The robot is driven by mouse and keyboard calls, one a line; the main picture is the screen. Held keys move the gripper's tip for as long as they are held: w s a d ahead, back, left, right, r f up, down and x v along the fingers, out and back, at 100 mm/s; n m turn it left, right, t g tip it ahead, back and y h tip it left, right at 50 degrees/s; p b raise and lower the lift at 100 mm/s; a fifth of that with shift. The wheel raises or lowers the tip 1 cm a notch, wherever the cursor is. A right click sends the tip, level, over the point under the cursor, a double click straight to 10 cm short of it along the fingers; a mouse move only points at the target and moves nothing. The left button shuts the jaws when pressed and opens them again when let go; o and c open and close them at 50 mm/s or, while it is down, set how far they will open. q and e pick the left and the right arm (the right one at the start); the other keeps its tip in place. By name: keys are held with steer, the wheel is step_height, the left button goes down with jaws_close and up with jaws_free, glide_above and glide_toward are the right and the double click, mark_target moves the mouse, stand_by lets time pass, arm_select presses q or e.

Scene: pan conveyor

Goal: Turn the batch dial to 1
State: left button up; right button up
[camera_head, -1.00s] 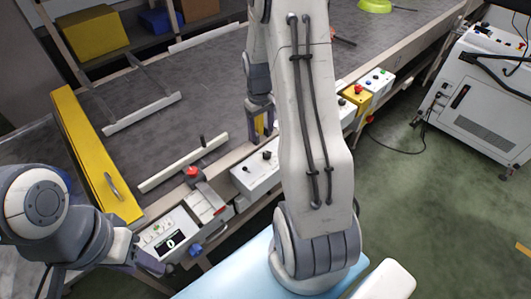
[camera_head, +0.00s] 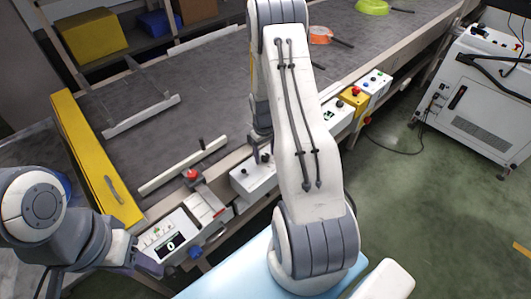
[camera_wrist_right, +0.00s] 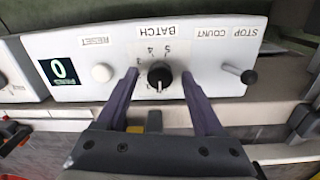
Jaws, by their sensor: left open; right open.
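The batch dial (camera_wrist_right: 160,73) is a round black knob on a white panel (camera_wrist_right: 215,45), under the upside-down word BATCH in the right wrist view. Upside-down numbers such as 3, 4 and 5 show around it; a pale mark shows near its lower edge. My right gripper (camera_wrist_right: 160,77) is open, one finger on each side of the knob, with gaps on both sides. In the head view the right gripper (camera_head: 258,145) is at the panel, partly hidden by my arm. My left gripper (camera_head: 148,264) is open near the left control box, its tips hard to see.
The panel also has a 0 display (camera_wrist_right: 60,71), a white reset button (camera_wrist_right: 102,73) and a black-tipped stop/count lever (camera_wrist_right: 248,76). An orange pan (camera_head: 320,35) lies on the conveyor (camera_head: 215,85).

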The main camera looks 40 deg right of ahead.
jaws_close()
steer(key=shift+m, duration=0.3)
steer(key=m+b, duration=0.1)
steer(key=m, duration=0.2)
steer(key=shift+m+b, duration=0.5)
steer(key=shift+m, duration=1.6)
steer(key=shift+w, duration=0.1)
jaws_free()
